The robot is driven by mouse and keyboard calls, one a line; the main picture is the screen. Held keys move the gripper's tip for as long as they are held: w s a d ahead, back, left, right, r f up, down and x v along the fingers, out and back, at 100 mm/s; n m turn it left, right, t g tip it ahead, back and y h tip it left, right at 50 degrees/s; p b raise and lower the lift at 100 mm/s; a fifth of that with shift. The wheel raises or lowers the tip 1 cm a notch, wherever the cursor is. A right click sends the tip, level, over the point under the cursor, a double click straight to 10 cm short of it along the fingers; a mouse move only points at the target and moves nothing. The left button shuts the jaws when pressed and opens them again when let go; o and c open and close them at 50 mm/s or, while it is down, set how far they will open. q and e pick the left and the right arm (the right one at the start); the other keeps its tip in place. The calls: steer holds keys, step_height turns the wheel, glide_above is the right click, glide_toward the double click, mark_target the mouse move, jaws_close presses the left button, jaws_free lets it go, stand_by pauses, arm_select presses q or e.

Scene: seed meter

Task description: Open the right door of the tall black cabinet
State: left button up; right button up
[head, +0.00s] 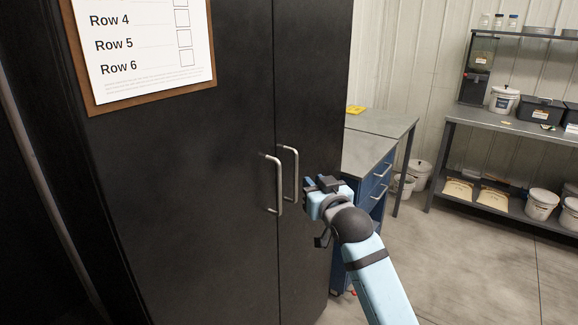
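The tall black cabinet (180,180) fills the left and middle of the head view. Its right door (312,110) is closed, with a thin vertical seam against the left door (225,230). A pale metal bar handle (296,165) is on the right door beside the seam, and a similar handle (278,190) is on the left door. My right gripper (309,188) is just right of the right door's handle, with its tips toward the handle. Its fingers are small and partly hidden, so I cannot tell whether they are open or touch the handle. My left gripper is not in view.
A clipboard (150,97) with a row list hangs on the left door. A blue drawer unit (374,185) with a grey top stands close behind my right arm. A grey shelf bench (500,122) with buckets is farther right. The floor at lower right is clear.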

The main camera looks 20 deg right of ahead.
steer(key=w, duration=1.1)
steer(key=shift+w+a, duration=0.4)
steer(key=shift+a, duration=0.05)
jaws_close()
